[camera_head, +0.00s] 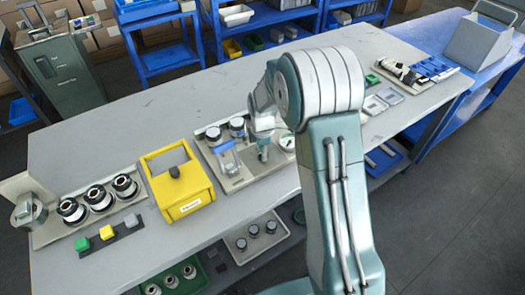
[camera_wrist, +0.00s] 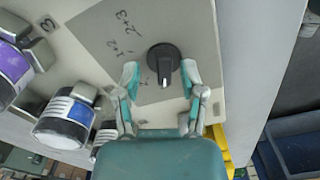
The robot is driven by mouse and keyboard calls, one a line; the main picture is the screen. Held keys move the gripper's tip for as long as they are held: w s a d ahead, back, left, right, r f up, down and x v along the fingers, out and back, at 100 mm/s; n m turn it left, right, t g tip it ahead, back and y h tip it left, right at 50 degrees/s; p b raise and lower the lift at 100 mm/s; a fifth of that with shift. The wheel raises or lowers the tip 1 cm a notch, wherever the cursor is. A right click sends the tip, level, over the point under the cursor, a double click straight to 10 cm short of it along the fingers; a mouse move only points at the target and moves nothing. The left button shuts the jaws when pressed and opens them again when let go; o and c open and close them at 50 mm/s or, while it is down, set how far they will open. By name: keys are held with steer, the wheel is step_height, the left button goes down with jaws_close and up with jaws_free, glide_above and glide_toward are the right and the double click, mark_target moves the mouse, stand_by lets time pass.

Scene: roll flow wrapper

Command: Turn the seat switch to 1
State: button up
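The seat switch is a round black knob (camera_wrist: 163,58) with a pale pointer on a light panel (camera_wrist: 202,18). In the wrist view its pointer aims down the picture, toward my gripper's palm. Marks "1+2" and "2+3" are printed above it to the left; another mark at its lower left is hard to read. My gripper (camera_wrist: 160,72) is open, one fingertip on each side of the knob, with gaps showing. I cannot tell how far the fingertips stand from the panel. In the head view my gripper (camera_head: 263,152) is over the panel with gauges, and the knob is hidden or too small to tell.
Bottle-like parts with purple (camera_wrist: 12,68) and blue (camera_wrist: 64,118) bands stand at the left in the wrist view. In the head view, a yellow box (camera_head: 178,181) stands left of the panel on the grey bench (camera_head: 130,130). Round fittings (camera_head: 98,196) and coloured blocks (camera_head: 107,232) sit farther left.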

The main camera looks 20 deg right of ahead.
step_height(320, 180, up, 12)
stand_by(0.6)
stand_by(0.4)
steer(key=s+r+m+t, duration=0.2)
steer(key=s+r+m, duration=0.2)
steer(key=s, duration=0.5)
steer(key=s+r+m+t, duration=0.1)
steer(key=s+r+m, duration=0.3)
steer(key=s+m, duration=0.4)
steer(key=s+r+m+t, duration=0.2)
steer(key=s+r+m, duration=0.3)
steer(key=s, duration=0.6)
steer(key=shift+m+t, duration=0.3)
steer(key=shift+m, duration=0.1)
